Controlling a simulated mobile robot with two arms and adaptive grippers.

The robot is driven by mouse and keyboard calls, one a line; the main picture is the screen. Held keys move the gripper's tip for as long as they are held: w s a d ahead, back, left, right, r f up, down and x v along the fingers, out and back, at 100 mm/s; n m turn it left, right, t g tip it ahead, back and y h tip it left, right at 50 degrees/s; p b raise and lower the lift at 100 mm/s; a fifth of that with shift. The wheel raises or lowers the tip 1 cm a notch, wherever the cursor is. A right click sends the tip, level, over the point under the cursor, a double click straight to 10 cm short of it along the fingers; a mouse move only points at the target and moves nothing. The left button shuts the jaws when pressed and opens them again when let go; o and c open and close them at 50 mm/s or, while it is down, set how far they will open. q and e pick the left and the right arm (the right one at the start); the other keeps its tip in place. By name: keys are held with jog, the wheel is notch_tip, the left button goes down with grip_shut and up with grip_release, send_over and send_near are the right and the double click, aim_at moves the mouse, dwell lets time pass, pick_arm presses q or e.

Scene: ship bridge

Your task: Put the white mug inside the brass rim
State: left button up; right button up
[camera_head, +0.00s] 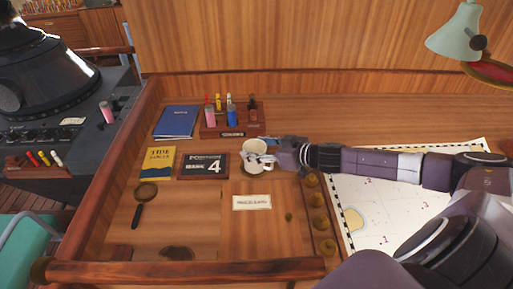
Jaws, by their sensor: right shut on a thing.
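The white mug (254,147) is near the middle of the head view, in front of the pen rack. My right gripper (265,159) reaches in from the right and is shut on the mug. The fingers cover part of the mug, and a white part also shows below them. I cannot tell whether the mug's base touches the desk. I cannot clearly make out the brass rim; the area under the mug and gripper is partly hidden. My left gripper is not in view.
A pen rack (231,131) stands behind. A magnifying glass (143,199), a labelled panel (246,234), brass round pieces (319,223) and a chart (385,205) lie around.

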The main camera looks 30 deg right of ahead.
jog(key=o, duration=1.5)
jog(key=shift+c, duration=0.2)
jog(key=shift+f, duration=0.1)
jog(key=shift+s, duration=0.15)
jog(key=shift+s+d, duration=0.2)
jog(key=shift+s, duration=0.3)
jog(key=v, duration=1)
jog(key=shift+s+r, duration=0.25)
jog(key=shift+r, duration=0.1)
